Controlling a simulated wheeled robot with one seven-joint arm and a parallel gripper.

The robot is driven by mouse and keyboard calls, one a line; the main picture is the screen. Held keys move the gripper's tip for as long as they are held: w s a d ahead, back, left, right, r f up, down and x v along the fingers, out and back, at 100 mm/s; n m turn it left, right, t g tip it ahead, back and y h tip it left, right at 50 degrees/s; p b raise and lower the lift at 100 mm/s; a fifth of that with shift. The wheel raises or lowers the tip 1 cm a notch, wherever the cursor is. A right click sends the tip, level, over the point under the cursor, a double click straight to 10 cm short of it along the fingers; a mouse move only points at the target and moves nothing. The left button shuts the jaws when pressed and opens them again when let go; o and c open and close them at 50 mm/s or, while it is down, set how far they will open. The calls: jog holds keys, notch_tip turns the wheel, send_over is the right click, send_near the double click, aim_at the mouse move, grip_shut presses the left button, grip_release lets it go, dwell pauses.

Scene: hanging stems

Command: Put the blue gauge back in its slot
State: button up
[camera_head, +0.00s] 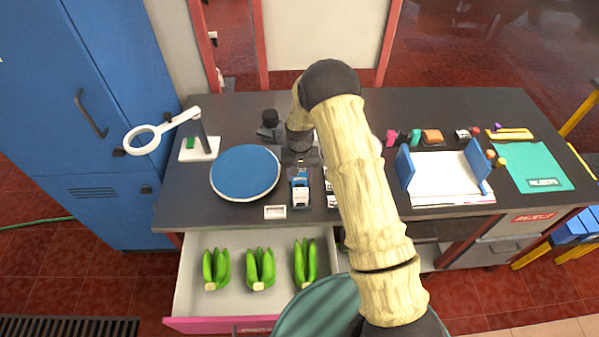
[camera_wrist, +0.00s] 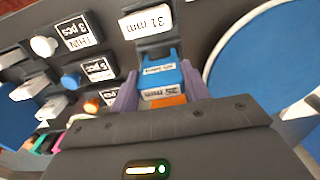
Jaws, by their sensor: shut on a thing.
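The blue gauge (camera_wrist: 160,78), a small block with white labels, sits between the two pale purple fingers of my gripper (camera_wrist: 158,88) in the wrist view. My gripper is shut on it. An orange part shows at its near end. Just beyond the gauge is a dark holder (camera_wrist: 150,45) with a white tag reading 31 mm. The gauge's far end is at the holder's near side; I cannot tell how far it is inside. In the head view the blue gauge (camera_head: 300,194) shows below my gripper (camera_head: 300,175), which my wrist partly hides.
Labelled holders (camera_wrist: 98,68) stand beside the gauge. An open drawer (camera_head: 190,280) with green bananas is below the desk edge. A paper tray (camera_head: 440,190) is at right.

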jog(key=shift+f+b, duration=0.7)
jog(key=shift+f, duration=0.3)
jog(key=o, duration=1)
jog(key=shift+r, duration=0.15)
notch_tip(320, 180, up, 17)
jog(key=b, duration=0.4)
jog(key=shift+s+r, duration=0.1)
jog(key=shift+r, duration=0.05)
jog(key=s+d+t, duration=0.1)
jog(key=s+d, duration=0.3)
jog(key=s, duration=0.4)
jog(key=s+d+r, duration=0.1)
jog(key=s+d, duration=0.3)
jog(key=s, duration=0.3)
jog(key=s+d+r+t, duration=0.1)
jog(key=s+d, duration=0.3)
jog(key=s, duration=0.4)
jog(key=shift+s+r+t, duration=0.1)
jog(key=shift+s+t, duration=0.2)
